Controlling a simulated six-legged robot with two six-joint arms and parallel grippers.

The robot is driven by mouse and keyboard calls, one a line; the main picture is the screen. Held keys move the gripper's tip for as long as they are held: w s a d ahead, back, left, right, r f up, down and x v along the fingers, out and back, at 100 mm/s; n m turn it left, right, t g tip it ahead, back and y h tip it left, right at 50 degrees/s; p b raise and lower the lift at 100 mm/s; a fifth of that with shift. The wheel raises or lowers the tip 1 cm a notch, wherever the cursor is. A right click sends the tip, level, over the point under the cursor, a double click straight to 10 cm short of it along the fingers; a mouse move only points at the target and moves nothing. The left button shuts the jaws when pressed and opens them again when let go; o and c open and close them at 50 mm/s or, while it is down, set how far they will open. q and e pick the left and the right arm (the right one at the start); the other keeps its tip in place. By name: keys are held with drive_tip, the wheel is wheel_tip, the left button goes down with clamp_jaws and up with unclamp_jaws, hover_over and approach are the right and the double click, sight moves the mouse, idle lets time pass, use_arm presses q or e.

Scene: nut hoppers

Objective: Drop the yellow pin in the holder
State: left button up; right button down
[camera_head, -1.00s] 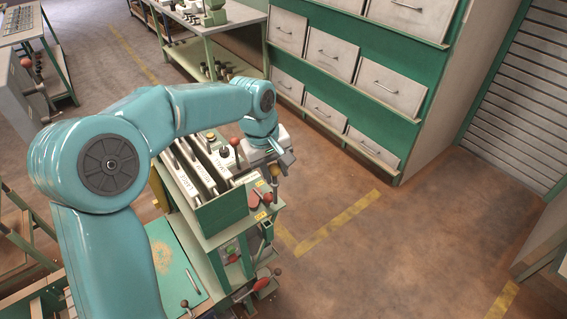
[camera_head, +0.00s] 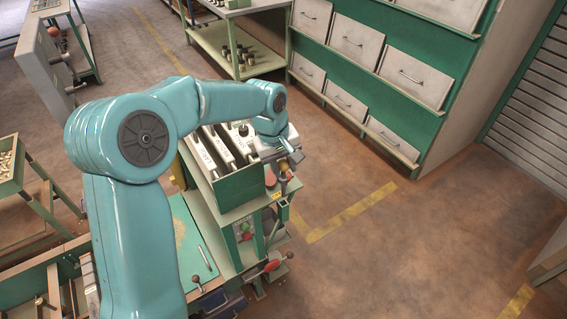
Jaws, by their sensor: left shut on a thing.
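My left gripper (camera_head: 284,162) is at the right end of my teal arm, over the right side of the green machine. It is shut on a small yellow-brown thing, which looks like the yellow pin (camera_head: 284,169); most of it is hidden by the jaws. The gripper is just right of a green box (camera_head: 240,190) with several white labelled slats in it. I cannot tell which part is the holder. My right gripper is not in view.
A red-handled lever (camera_head: 272,266) and a teal panel (camera_head: 192,245) are lower on the machine. A green drawer cabinet (camera_head: 385,65) stands behind. The floor (camera_head: 420,250) at the right is clear.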

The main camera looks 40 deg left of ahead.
use_arm(q)
drive_tip(key=shift+s+d, duration=0.1)
drive_tip(key=shift+d, duration=0.05)
idle(0.4)
drive_tip(key=shift+f+b, duration=0.75)
drive_tip(key=shift+f, duration=0.15)
drive_tip(key=shift+r, duration=0.1)
drive_tip(key=shift+f, duration=0.2)
idle(0.3)
